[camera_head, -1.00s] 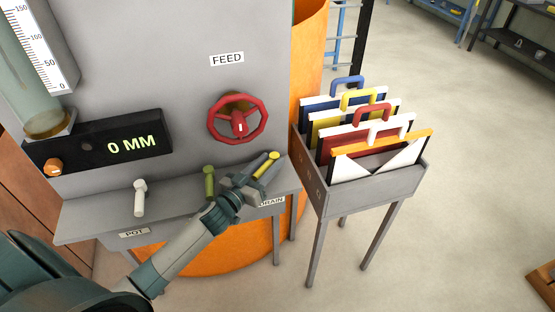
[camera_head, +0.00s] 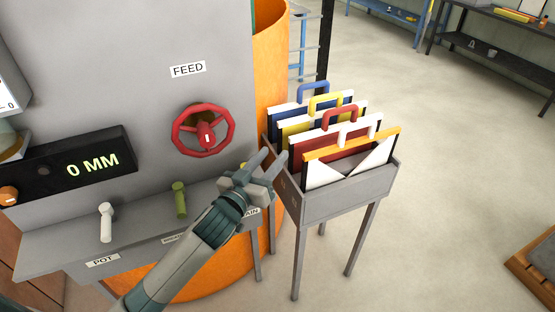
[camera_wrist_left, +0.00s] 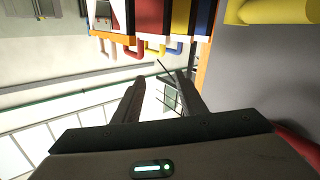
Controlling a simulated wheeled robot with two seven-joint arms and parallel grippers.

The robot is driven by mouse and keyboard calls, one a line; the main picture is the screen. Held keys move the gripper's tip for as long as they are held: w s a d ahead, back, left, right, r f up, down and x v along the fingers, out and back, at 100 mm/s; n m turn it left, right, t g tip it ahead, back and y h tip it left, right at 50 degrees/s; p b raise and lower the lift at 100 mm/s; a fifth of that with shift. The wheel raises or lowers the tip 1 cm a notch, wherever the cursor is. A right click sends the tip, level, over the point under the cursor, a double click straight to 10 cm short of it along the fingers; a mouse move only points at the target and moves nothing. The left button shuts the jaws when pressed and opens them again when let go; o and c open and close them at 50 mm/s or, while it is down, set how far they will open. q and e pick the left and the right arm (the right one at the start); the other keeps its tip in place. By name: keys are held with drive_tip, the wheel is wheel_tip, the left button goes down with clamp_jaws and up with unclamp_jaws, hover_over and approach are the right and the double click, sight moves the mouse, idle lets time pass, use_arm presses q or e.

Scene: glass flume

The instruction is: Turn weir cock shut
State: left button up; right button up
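An olive-green cock handle (camera_head: 179,199) stands upright on the grey ledge. The label below it (camera_head: 174,238) is partly covered by my arm and I cannot read it fully. A white cock handle (camera_head: 106,222) stands left of it, above the POT label. The yellow cock by the DRAIN label is mostly hidden behind my left gripper; a yellow handle (camera_wrist_left: 272,11) shows at the top right of the left wrist view. My left gripper (camera_head: 273,155) is open and empty, right of the green handle and apart from it. My right gripper is out of view.
A red FEED wheel (camera_head: 203,130) is on the grey panel above the ledge. A display (camera_head: 65,168) reads 0 MM. A grey stand (camera_head: 345,199) holding several coloured handled boards is close to the right of my left gripper. Open floor lies further right.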

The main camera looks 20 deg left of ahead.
use_arm(q)
drive_tip(key=shift+s+d+r, duration=0.1)
drive_tip(key=shift+d+r, duration=0.2)
drive_tip(key=shift+d, duration=0.2)
drive_tip(key=shift+d+r, duration=0.3)
drive_tip(key=shift+d, duration=0.2)
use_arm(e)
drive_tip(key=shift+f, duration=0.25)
use_arm(q)
drive_tip(key=shift+c, duration=0.7)
